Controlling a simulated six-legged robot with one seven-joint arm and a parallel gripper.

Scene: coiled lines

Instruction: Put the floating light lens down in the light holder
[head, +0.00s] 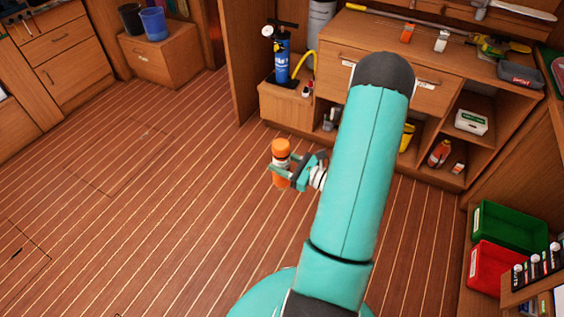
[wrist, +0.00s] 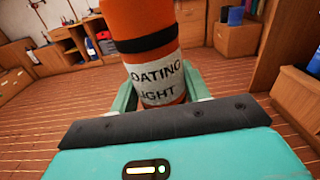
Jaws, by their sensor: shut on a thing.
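The floating light (head: 281,147) is an orange cylinder with a white label band. My gripper (head: 279,171) is shut on it and holds it roughly upright, out over open floor left of my arm. In the wrist view the light (wrist: 150,68) stands between the green fingers, with a black band above the lettered white label. Its top is cut off by the frame and its lower end is hidden behind my gripper there. I cannot tell which end is the lens. I cannot make out the light holder for certain in either view.
A wooden workbench (head: 435,97) with open shelves stands beyond my arm. Green (head: 508,228) and red (head: 494,268) bins are at right. The plank floor (head: 130,200) at left is clear.

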